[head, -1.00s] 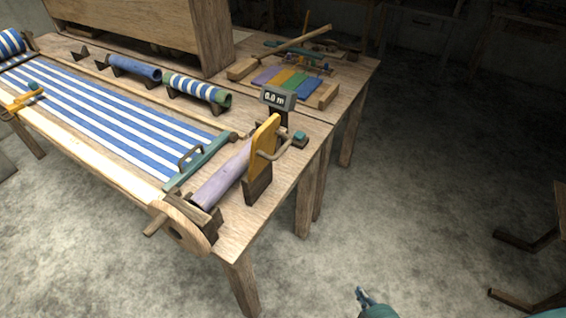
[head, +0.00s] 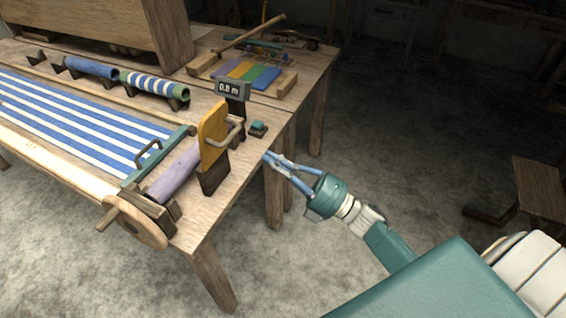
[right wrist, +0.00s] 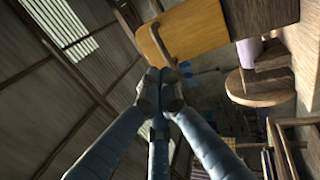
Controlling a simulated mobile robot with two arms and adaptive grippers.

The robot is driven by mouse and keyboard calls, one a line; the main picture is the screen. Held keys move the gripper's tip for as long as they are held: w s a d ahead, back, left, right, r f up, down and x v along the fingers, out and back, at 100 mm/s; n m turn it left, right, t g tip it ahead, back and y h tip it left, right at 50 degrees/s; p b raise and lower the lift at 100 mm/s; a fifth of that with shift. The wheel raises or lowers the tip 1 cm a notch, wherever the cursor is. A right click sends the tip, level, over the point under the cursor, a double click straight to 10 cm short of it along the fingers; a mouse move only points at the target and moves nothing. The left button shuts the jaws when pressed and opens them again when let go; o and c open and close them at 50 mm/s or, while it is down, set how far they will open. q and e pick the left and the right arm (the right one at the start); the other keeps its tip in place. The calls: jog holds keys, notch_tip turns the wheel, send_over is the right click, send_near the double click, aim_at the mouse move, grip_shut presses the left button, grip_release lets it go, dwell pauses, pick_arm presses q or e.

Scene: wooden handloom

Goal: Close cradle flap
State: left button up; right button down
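The yellow cradle flap (head: 211,138) stands upright at the cradle (head: 213,179), beside the end of a purple roll (head: 173,173). A curved handle (head: 238,131) sticks out from its right side. The right wrist view also shows the yellow flap (right wrist: 190,30) with its handle (right wrist: 158,43) just beyond my fingertips. My right gripper (head: 267,156) is at the table's right edge, to the right of the flap and apart from the handle. Its blue fingers come together at the tips, with nothing seen between them. My left gripper is out of view.
A small display (head: 232,90) stands behind the flap, and a teal-topped block (head: 258,129) sits near the table edge. A wooden wheel (head: 138,222) is at the table's front corner. Striped cloth (head: 80,122) lies left. The floor to the right is mostly clear.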

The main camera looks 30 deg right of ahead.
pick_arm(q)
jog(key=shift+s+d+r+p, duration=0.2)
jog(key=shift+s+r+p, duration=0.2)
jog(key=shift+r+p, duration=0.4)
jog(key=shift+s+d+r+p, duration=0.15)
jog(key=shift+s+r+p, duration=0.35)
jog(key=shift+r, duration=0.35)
pick_arm(e)
jog(key=x, duration=0.8)
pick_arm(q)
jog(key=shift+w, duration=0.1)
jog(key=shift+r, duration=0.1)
pick_arm(e)
jog(key=shift+r, duration=0.1)
